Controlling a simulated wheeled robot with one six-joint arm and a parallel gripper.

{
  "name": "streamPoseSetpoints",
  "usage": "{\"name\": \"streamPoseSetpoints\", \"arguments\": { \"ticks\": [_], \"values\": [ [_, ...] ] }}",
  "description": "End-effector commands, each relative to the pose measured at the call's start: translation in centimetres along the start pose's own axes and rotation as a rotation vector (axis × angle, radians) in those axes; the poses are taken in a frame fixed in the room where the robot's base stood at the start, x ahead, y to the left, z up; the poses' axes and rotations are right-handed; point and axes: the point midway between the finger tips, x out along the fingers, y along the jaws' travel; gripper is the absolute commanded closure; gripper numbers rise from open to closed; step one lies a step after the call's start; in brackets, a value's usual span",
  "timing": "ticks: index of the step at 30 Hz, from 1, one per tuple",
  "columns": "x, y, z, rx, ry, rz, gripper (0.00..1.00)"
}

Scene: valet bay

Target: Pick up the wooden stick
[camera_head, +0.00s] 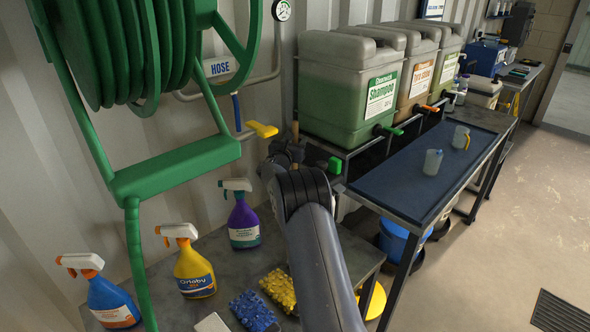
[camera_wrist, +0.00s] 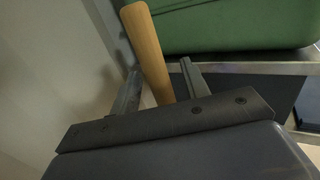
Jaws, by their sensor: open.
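The wooden stick (camera_wrist: 148,48) is a plain light-brown rod, tilted a little in the wrist view. Its lower part runs down between the two fingers of my gripper (camera_wrist: 160,67) and is hidden behind the gripper's dark crossbar. The fingers stand apart on either side of it; a gap shows on the right, and I cannot tell whether the left finger touches it. In the head view a small part of the stick (camera_head: 295,131) shows upright above my gripper (camera_head: 287,150), beside the green container at the wall.
A green shampoo container (camera_head: 345,90) stands on a rack right of my gripper. A yellow valve handle (camera_head: 262,130) is just left. A blue-topped table (camera_head: 415,185) holds small cups. Spray bottles, including a purple one (camera_head: 243,222), stand on the lower bench (camera_head: 335,250).

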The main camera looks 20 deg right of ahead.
Motion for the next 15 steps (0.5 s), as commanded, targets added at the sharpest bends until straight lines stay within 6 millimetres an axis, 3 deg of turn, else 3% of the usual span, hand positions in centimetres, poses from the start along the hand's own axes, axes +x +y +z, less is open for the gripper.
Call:
{"name": "streamPoseSetpoints", "arguments": {
  "ticks": [4, 15],
  "values": [
    [-0.02, 0.0, 0.0, 0.0, 0.0, 0.0, 0.57],
    [-0.04, 0.02, 0.03, 0.001, -0.001, 0.0, 0.87]
  ]
}}
